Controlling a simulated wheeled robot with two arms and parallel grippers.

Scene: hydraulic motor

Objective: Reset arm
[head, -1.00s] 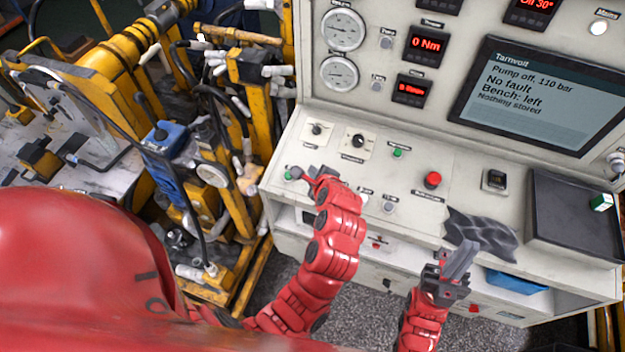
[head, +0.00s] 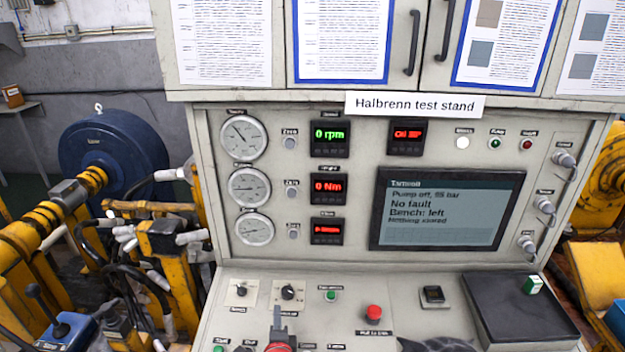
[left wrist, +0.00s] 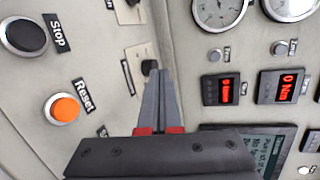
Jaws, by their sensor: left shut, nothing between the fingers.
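My left gripper (head: 277,312) rises from the bottom of the head view, over the sloping desk of the test stand, just below a black selector knob (head: 288,292). In the left wrist view the grey fingers (left wrist: 160,75) are shut together and empty. A black knob (left wrist: 149,68) is right by their tips; I cannot tell if they touch. The orange Reset button (left wrist: 62,108) and black Stop button (left wrist: 24,37) are left of the fingers, apart from them. My right gripper is out of view.
The screen (head: 448,208) reads pump off, 85 bar, no fault, bench left. A red button (head: 374,312), a dark cloth (head: 437,344) and a black tray (head: 520,310) are on the desk to the right. Yellow machinery with hoses (head: 165,250) stands left.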

